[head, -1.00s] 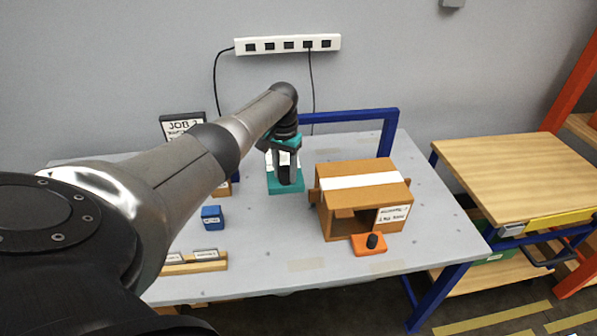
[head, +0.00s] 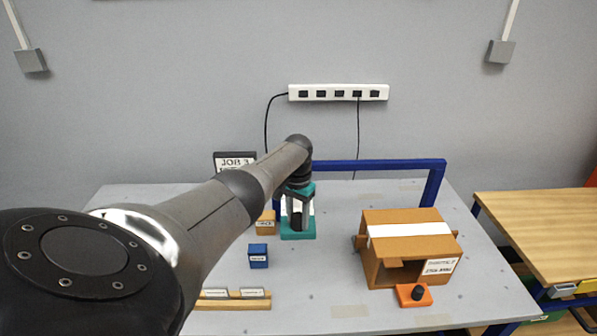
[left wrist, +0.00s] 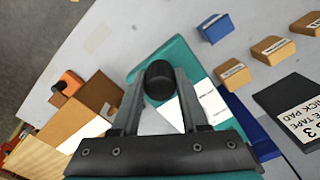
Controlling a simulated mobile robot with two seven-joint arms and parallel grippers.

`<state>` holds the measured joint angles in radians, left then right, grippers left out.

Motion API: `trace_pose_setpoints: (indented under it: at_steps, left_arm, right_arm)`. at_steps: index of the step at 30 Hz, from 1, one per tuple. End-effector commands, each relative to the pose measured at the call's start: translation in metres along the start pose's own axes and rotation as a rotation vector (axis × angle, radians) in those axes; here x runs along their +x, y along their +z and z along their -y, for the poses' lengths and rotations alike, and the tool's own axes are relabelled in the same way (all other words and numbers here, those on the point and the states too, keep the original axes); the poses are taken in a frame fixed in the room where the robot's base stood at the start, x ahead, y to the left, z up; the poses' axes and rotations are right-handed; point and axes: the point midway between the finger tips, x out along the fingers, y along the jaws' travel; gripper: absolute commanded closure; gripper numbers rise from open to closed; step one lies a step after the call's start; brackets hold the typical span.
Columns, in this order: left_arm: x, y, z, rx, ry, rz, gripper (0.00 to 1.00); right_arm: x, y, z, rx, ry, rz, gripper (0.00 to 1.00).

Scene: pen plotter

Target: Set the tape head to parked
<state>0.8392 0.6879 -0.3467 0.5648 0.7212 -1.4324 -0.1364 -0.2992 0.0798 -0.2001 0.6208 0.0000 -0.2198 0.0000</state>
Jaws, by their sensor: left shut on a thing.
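A teal unit (head: 298,232) with a white label panel stands on the grey table, between the blue block and the cardboard box. A black knob (left wrist: 159,80) rises from it. My left gripper (head: 297,213) reaches down over the unit. In the left wrist view my left gripper (left wrist: 158,92) has its fingers on either side of the knob and is shut on it. The unit's label is not readable, and I cannot tell for sure that it is the tape head. My right gripper is not in view.
A cardboard box (head: 399,226) and an orange block (head: 413,295) with a black knob stand to the right. A blue block (head: 258,257), a tan block (head: 266,224) and a wooden label rack (head: 225,303) are to the left. A blue frame (head: 390,164) spans behind.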

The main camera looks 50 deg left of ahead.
Motion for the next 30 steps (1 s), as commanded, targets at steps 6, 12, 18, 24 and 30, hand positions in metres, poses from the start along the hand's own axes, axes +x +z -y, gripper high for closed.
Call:
trace_pose_setpoints:
  at_steps: [6, 12, 18, 24, 30]
  left_arm:
    - [-0.001, 0.001, 0.006, -0.003, -0.010, 0.001, 0.45]
    - [-0.001, 0.001, 0.004, -0.002, -0.007, 0.001, 0.26]
    - [-0.001, 0.000, 0.003, -0.001, -0.005, 0.000, 0.26]
    - [-0.014, 0.000, 0.002, 0.000, -0.004, -0.001, 0.26]
    - [-0.049, 0.000, 0.003, 0.000, -0.005, -0.003, 0.26]
  right_arm:
    - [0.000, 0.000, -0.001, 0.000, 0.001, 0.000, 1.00]
    - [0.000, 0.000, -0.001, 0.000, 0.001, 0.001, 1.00]
    - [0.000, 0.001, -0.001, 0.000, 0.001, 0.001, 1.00]
    - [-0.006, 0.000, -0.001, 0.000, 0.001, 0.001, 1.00]
    - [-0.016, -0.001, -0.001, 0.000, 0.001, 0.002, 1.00]
